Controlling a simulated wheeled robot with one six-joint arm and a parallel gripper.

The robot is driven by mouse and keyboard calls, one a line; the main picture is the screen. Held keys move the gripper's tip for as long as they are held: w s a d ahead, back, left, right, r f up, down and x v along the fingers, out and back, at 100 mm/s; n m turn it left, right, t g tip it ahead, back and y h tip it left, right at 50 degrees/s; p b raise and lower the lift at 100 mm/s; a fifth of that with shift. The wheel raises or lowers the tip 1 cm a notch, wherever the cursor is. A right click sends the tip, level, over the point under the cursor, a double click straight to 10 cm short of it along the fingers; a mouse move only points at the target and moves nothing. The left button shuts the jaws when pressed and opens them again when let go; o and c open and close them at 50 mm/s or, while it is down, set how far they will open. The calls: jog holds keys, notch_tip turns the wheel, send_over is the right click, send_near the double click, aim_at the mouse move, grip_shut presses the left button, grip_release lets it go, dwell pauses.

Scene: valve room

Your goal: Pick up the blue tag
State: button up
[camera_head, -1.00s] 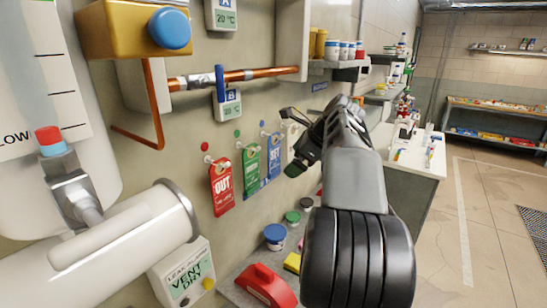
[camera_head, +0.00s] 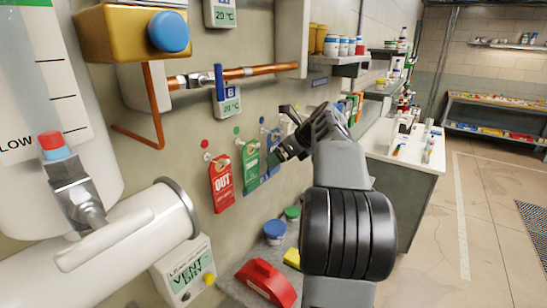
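The blue tag (camera_head: 273,143) hangs on a wall peg, just right of the green tag (camera_head: 250,165). Its upper left part shows, and a strip of its lower edge; my gripper hides the rest. The red tag (camera_head: 221,183) hangs further left, marked OUT. My gripper (camera_head: 283,134) is in front of the wall at the blue tag's right side. Its two fingers are apart, one above and one below, and I see nothing held between them. I cannot tell whether a finger touches the tag.
Below the tags, a shelf holds a blue-lidded jar (camera_head: 275,232), a green-lidded jar (camera_head: 292,214), a yellow block (camera_head: 292,258) and a red object (camera_head: 266,282). A white pipe (camera_head: 130,235) juts out at left. A copper pipe (camera_head: 255,73) runs above. Open floor lies right.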

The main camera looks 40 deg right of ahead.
jog(key=shift+s+f+p+x, duration=0.1)
jog(key=shift+p+x, duration=0.2)
jog(key=shift+x, duration=0.95)
jog(key=shift+s+f+p+x, duration=0.15)
jog(key=shift+p+x, duration=0.15)
jog(key=shift+x, duration=0.95)
jog(key=shift+c, duration=0.3)
jog(key=c, duration=0.9)
